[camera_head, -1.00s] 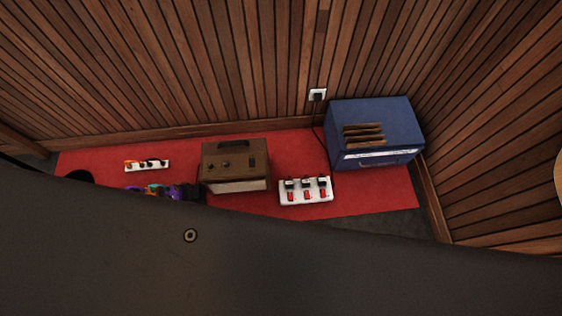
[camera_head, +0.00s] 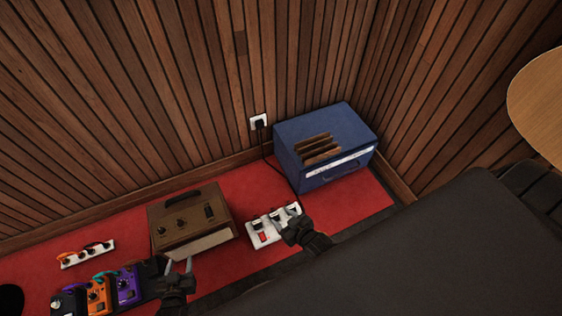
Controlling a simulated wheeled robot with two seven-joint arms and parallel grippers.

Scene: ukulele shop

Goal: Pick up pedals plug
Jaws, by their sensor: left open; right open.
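Several pedals stand in a row at the lower left, among them an orange pedal (camera_head: 98,296) and a purple pedal (camera_head: 129,287). A small white power strip (camera_head: 86,255) behind them holds orange and dark plugs. A larger white power strip (camera_head: 264,235) with red switches and dark plugs lies right of the brown amplifier. I cannot tell which plug belongs to the pedals. My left gripper (camera_head: 178,266) is open and empty, in front of the amplifier and right of the purple pedal. My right gripper (camera_head: 293,226) is open at the right end of the larger strip, partly hiding it; contact is unclear.
A wall outlet (camera_head: 258,122) holds a black plug with a cable running down. Slatted walls close off the back and right. A round wooden surface (camera_head: 540,105) juts in at right.

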